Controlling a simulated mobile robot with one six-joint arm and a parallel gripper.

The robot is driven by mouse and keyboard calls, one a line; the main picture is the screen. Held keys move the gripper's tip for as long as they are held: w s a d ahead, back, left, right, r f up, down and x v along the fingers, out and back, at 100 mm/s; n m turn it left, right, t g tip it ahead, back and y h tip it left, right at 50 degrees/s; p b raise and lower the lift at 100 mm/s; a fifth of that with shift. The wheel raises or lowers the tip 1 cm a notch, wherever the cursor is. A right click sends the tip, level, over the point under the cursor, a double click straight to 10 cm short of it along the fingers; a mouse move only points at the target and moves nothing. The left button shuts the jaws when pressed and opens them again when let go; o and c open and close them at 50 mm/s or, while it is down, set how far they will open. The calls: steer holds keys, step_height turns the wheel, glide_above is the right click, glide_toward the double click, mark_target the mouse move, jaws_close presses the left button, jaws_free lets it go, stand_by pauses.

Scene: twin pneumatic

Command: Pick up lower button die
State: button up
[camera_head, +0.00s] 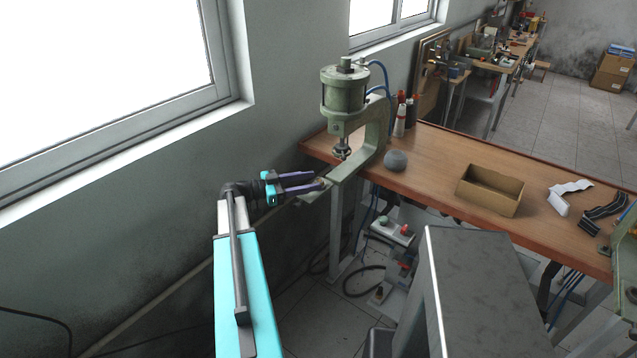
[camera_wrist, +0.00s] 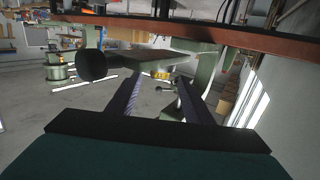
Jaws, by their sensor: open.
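A green pneumatic press (camera_head: 345,112) stands at the left end of the wooden bench, with its ram above a lower arm. My gripper (camera_head: 318,180) is open in the head view, its two dark purple fingers pointing right at the lower arm of the press. The fingers (camera_wrist: 160,82) also show apart in the wrist view. A small brass-coloured piece (camera_wrist: 160,75) appears between their tips there; it may be the lower button die, but I cannot tell for sure, nor whether the fingers touch it. In the head view the die is not clearly visible at the fingertips.
A grey ball (camera_head: 396,161) sits on the bench (camera_head: 440,160) right of the press. Bottles (camera_head: 402,118) stand behind it. An open cardboard box (camera_head: 489,190) and strips (camera_head: 570,195) lie further right. A grey metal cabinet (camera_head: 480,290) stands in front. The wall is close on the left.

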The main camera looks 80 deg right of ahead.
steer(key=shift+s+d, duration=0.2)
steer(key=shift+s, duration=0.15)
stand_by(0.3)
jaws_close()
steer(key=shift+r, duration=0.15)
